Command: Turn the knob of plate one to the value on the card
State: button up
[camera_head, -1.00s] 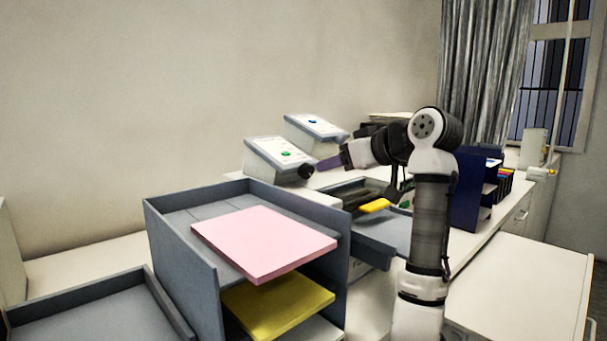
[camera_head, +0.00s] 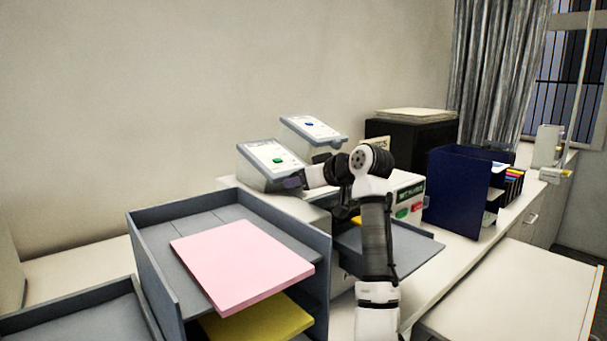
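Two sloped grey panels with white faces stand on the counter by the wall. The nearer plate (camera_head: 258,152) has a green knob (camera_head: 278,160); the farther plate (camera_head: 322,132) has a blue knob (camera_head: 309,124). Their print is too small to read, so I cannot tell which is plate one or what value either knob shows. I cannot make out the card.
A grey tray stack holding a pink pad (camera_head: 243,263) and a yellow pad (camera_head: 258,322) stands in front. A box with green and red buttons (camera_head: 408,207), a black machine (camera_head: 424,143) and a blue organizer (camera_head: 460,192) stand right of the plates.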

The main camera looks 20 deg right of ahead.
jog(key=shift+w+a+f, duration=0.1)
jog(key=shift+w+f, duration=0.05)
jog(key=shift+w, duration=0.15)
jog(key=shift+c, duration=0.5)
jog(key=c, duration=0.9)
jog(key=shift+y, duration=0.4)
jog(key=m+y, duration=0.1)
jog(key=g+y, duration=0.1)
jog(key=y, duration=0.1)
jog(key=shift+w+d+m, duration=0.1)
jog(key=shift+d+m, duration=0.15)
jog(key=shift+m, duration=0.15)
jog(key=y, duration=0.1)
jog(key=m+g+y, duration=0.1)
jog(key=y, duration=0.1)
jog(key=m+y, duration=0.1)
jog(key=shift+w+d+f+g+y, duration=0.15)
jog(key=shift+d+f+g+y, duration=0.05)
jog(key=shift+f+g+y, duration=0.1)
